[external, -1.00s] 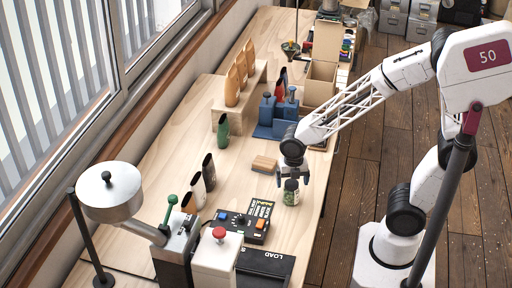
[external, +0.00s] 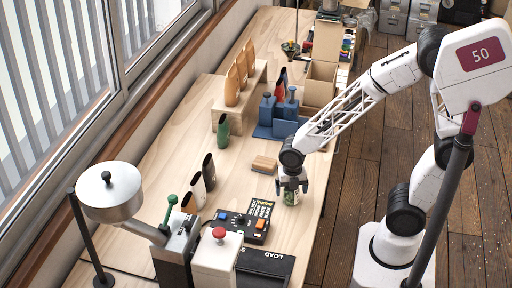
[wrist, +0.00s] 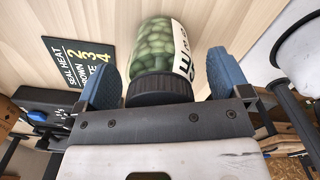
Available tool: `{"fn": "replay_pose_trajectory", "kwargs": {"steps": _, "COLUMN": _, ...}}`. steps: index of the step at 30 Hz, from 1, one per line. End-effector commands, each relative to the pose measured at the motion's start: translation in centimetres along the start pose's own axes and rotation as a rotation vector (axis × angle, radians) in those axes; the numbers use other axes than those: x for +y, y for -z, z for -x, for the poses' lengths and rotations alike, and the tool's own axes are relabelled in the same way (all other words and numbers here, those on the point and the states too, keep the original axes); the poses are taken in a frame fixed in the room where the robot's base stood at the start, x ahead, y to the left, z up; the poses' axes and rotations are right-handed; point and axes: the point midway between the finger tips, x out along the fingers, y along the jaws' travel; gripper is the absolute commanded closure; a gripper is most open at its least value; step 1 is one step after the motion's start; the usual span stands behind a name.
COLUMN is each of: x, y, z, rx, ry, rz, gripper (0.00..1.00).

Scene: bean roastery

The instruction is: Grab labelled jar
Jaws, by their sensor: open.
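The labelled jar (wrist: 155,47) is clear, with green beans inside, a dark ribbed lid and a white label with dark lettering. It stands on the wooden table near its right edge, and in the external view its lower part (external: 291,198) shows below my gripper (external: 292,184). In the wrist view my gripper (wrist: 165,85) is open, with one blue fingertip on each side of the jar at lid height. A gap shows between the jar and each finger. In the external view the gripper hides the lid.
A black sign (external: 259,210) and a control box with buttons (external: 236,227) lie left of the jar. A wooden block (external: 264,163) sits behind it. A blue stand (external: 272,125) and open cardboard box (external: 320,82) are farther back.

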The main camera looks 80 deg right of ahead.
Motion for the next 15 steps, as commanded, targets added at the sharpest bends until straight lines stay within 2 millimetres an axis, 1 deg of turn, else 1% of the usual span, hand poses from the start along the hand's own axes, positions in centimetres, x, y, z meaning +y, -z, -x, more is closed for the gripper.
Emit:
{"fn": "replay_pose_trajectory", "kwargs": {"steps": 1, "x": 0.00, "y": 0.00, "z": 0.00, "rx": 0.000, "ry": 0.000, "rz": 0.000, "gripper": 0.10}}
{"fn": "replay_pose_trajectory", "kwargs": {"steps": 9, "x": 0.00, "y": 0.00, "z": 0.01, "rx": 0.000, "ry": 0.000, "rz": 0.000, "gripper": 0.51}}
{"fn": "replay_pose_trajectory", "kwargs": {"steps": 12, "x": 0.00, "y": 0.00, "z": 0.00, "rx": 0.000, "ry": 0.000, "rz": 0.000, "gripper": 0.65}}
{"fn": "replay_pose_trajectory", "kwargs": {"steps": 15, "x": 0.01, "y": -0.01, "z": 0.02, "rx": 0.000, "ry": 0.000, "rz": 0.000, "gripper": 0.65}}
